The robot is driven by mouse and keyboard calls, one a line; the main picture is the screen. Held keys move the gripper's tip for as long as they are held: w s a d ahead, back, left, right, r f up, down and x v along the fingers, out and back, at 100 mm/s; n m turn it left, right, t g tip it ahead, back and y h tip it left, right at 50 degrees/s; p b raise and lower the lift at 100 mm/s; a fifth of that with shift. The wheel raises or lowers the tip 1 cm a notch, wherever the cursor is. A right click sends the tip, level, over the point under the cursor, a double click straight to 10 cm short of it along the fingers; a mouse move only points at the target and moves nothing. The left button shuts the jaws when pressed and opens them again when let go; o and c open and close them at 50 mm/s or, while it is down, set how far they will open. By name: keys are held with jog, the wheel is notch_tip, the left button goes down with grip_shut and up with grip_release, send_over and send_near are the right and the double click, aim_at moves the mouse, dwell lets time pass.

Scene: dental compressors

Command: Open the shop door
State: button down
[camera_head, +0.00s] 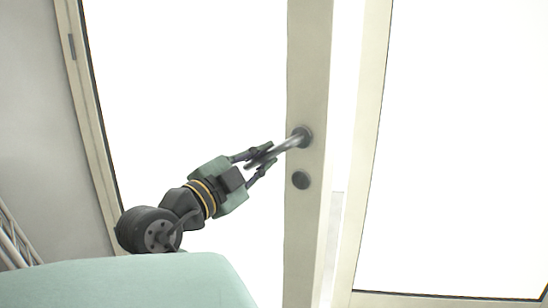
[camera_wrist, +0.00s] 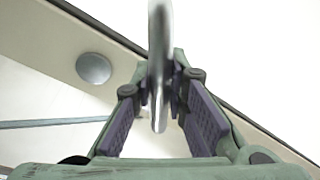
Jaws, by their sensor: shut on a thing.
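The shop door's pale cream stile (camera_head: 308,80) stands upright right of centre in the head view, beside a large bright glass pane. Its metal lever handle (camera_head: 293,142) points left from a round mount. My gripper (camera_head: 262,157) comes from the lower left and is shut on the outer part of the lever. In the wrist view the lever (camera_wrist: 160,50) runs between the two fingers of my gripper (camera_wrist: 160,85). A bright gap shows between the stile and the pale post to its right, so the door appears ajar.
A round lock (camera_head: 301,180) sits below the handle; it also shows in the wrist view (camera_wrist: 93,68). A pale post (camera_head: 371,100) and another bright glass pane stand to the right. A grey wall (camera_head: 35,130) and thin rails are at the left.

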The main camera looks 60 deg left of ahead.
jog(key=shift+w, duration=0.15)
jog(key=c, duration=1.6)
grip_release()
jog(key=shift+o, duration=0.2)
jog(key=v, duration=1.2)
jog(key=shift+r, duration=0.1)
jog(key=shift+c, duration=0.4)
